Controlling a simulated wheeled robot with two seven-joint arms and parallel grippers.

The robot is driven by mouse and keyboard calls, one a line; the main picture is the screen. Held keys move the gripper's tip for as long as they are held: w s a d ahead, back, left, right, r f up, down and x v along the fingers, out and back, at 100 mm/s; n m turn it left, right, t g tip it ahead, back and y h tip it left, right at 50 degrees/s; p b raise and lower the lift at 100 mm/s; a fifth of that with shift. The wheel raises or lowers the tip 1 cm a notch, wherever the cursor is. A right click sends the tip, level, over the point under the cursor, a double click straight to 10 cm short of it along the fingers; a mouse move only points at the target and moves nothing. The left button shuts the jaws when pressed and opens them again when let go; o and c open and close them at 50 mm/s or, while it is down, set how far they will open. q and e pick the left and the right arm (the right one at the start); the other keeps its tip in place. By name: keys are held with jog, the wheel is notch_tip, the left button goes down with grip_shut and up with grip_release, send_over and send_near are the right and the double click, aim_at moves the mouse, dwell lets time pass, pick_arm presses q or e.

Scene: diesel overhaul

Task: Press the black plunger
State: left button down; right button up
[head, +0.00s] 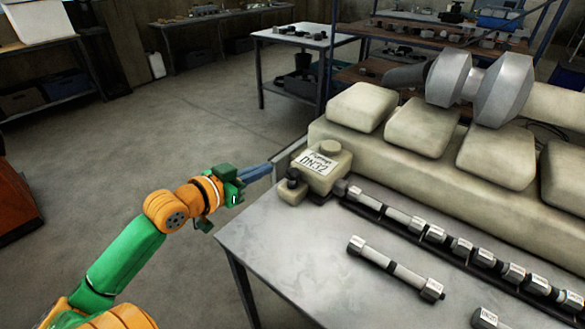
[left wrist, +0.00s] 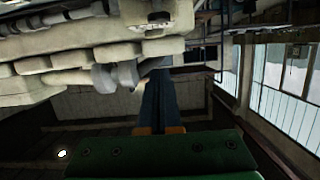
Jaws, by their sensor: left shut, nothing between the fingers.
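In the head view the fingertips end a little left of the plunger; I see no contact. In the left wrist view the closed fingers (left wrist: 160,100) point toward the labelled pump body (left wrist: 162,24); the plunger is not clear there. My right gripper is not in view.
The large cream engine block (head: 430,165) fills the back right of the metal bench (head: 290,245). A row of grey shafts (head: 440,238) and a loose shaft (head: 395,268) lie in front of it. Open floor lies left of the bench.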

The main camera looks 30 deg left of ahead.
pick_arm(q)
jog(key=p, duration=0.2)
send_over(288, 191)
notch_tip(288, 191, down, 6)
jog(key=shift+w+r, duration=0.1)
jog(key=shift+r, duration=0.05)
jog(key=shift+f, duration=0.45)
jog(key=shift+f+b, duration=0.1)
jog(key=shift+b, duration=0.2)
notch_tip(288, 191, down, 3)
jog(key=shift+r+b, duration=0.1)
jog(key=shift+b, duration=1.15)
notch_tip(288, 191, up, 5)
jog(key=p, duration=0.4)
jog(key=shift+d+p, duration=0.1)
jog(key=shift+p, duration=0.25)
jog(key=v, duration=1)
jog(key=shift+f, duration=0.25)
